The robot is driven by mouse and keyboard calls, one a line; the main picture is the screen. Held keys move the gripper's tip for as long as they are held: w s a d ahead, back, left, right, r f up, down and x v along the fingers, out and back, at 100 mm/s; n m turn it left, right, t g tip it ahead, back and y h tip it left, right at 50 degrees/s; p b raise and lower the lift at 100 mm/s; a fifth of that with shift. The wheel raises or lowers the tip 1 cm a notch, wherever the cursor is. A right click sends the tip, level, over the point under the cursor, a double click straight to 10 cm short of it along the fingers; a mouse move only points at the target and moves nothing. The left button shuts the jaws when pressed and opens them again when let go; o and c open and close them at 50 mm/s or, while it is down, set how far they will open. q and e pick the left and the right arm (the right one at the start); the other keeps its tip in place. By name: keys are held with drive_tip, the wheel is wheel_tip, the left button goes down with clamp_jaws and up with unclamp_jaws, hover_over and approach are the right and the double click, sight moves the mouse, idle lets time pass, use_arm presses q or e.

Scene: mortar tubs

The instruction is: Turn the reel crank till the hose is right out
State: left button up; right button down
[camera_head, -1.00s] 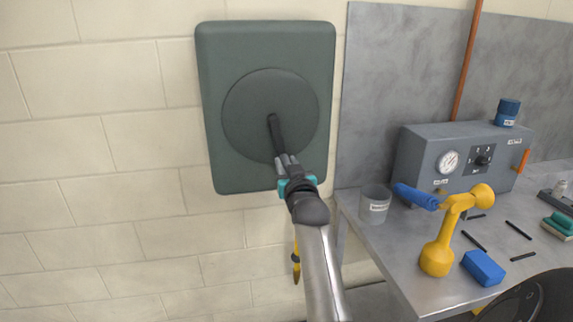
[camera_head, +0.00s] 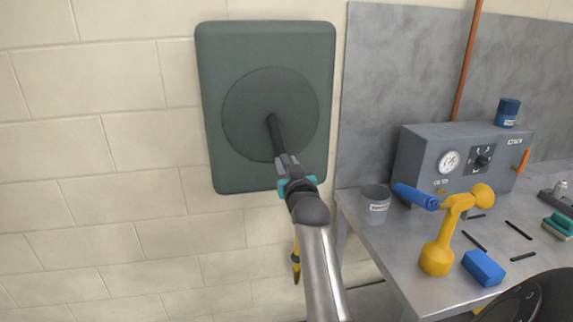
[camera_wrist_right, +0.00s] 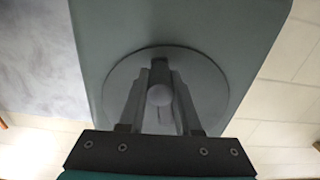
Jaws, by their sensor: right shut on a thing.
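The hose reel is a dark green wall box (camera_head: 225,60) with a round disc (camera_head: 247,105) on its front. A dark crank arm (camera_head: 275,130) runs from the disc's centre downward. My right gripper (camera_head: 283,160) is at the crank's lower end, shut on its handle. In the right wrist view, the fingers of the right gripper (camera_wrist_right: 160,95) stand on either side of the crank's round knob (camera_wrist_right: 160,95), with the disc (camera_wrist_right: 215,85) behind. A short yellow hose end (camera_head: 296,262) with a dark fitting hangs below the box, partly beside my arm. My left gripper is not in view.
A metal bench (camera_head: 400,265) stands at the right. On it are a grey cup (camera_head: 376,208), a grey gauge box (camera_head: 425,155), a yellow tool (camera_head: 437,258) with a blue roller, a blue block (camera_head: 484,267) and dark sticks. The wall at left is clear.

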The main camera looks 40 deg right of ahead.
drive_tip(key=s+d+r+n+p, duration=0.2)
drive_tip(key=d+r+n+p, duration=0.1)
drive_tip(key=n+p, duration=0.4)
drive_tip(key=shift+s+d+r+n+p, duration=0.25)
drive_tip(key=shift+d+p, duration=0.3)
drive_tip(key=shift+d, duration=0.3)
idle(0.4)
drive_tip(key=c, duration=0.6)
unclamp_jaws()
drive_tip(key=shift+c, duration=0.2)
drive_tip(key=shift+o, duration=0.2)
drive_tip(key=shift+s, duration=0.15)
drive_tip(key=v, duration=1.5)
